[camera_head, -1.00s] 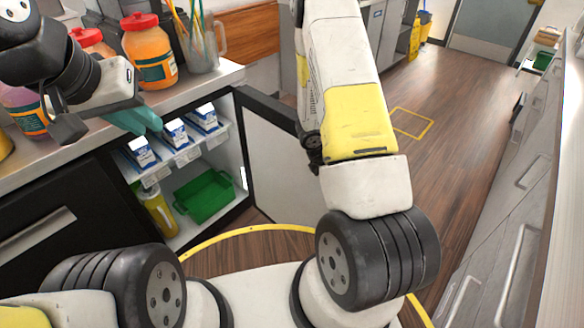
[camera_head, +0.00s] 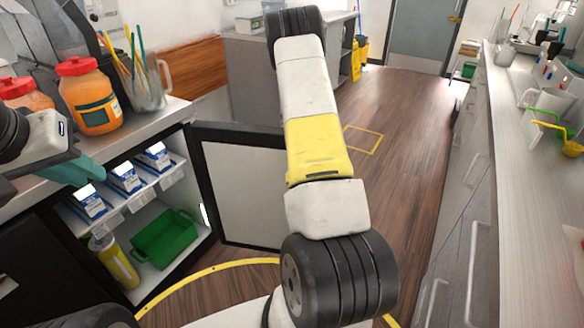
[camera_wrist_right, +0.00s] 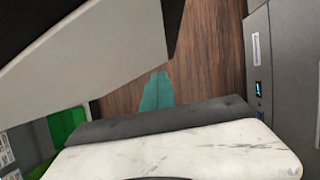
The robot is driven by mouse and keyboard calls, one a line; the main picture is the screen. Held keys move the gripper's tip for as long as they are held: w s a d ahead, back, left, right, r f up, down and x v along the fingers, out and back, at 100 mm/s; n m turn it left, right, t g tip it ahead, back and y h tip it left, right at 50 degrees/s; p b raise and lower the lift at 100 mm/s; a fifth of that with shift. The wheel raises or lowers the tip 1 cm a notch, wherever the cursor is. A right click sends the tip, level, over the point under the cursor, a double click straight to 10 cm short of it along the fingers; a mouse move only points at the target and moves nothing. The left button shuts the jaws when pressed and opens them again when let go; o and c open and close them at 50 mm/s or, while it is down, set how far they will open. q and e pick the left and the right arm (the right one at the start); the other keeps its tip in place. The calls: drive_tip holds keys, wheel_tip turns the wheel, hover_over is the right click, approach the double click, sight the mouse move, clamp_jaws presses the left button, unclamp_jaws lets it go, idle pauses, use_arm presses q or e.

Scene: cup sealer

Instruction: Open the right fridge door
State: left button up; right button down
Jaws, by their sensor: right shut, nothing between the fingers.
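The right fridge door (camera_head: 243,195) stands swung wide open, a pale inner panel with a dark frame. It also shows in the right wrist view (camera_wrist_right: 90,55) as a large pale panel at upper left. My right gripper (camera_wrist_right: 157,90), with teal fingers, is shut and empty over the floor, apart from the door's edge in that picture. In the head view my right arm hides it. My left gripper (camera_head: 88,170) is at the left edge, in front of the counter above the open fridge. Whether its teal fingers are apart is unclear.
The open fridge holds blue-and-white cartons (camera_head: 124,176), a green bin (camera_head: 165,240) and a yellow bottle (camera_head: 116,262). Jars (camera_head: 88,95) and a pitcher of straws (camera_head: 140,80) stand on the counter. Wood floor (camera_head: 400,150) is free to the right, before another counter (camera_head: 525,200).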

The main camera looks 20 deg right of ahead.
drive_tip(key=v, duration=0.8)
idle(0.4)
drive_tip(key=s+a+r+m+t, duration=0.1)
drive_tip(key=a+r+m+t, duration=0.15)
drive_tip(key=r+m, duration=0.7)
drive_tip(key=s+a+r+m+t, duration=0.1)
drive_tip(key=a+r+m, duration=0.35)
drive_tip(key=r, duration=0.75)
drive_tip(key=s+a+r+m+y, duration=0.2)
drive_tip(key=s+a+r+m, duration=0.3)
drive_tip(key=s, duration=0.6)
drive_tip(key=s+a+r+m+y, duration=0.3)
drive_tip(key=s+a+r+m, duration=0.3)
drive_tip(key=s+a, duration=0.4)
drive_tip(key=shift+s+a+r+m+y, duration=0.3)
drive_tip(key=shift+s+r, duration=0.1)
drive_tip(key=shift+r, duration=0.3)
idle(1.9)
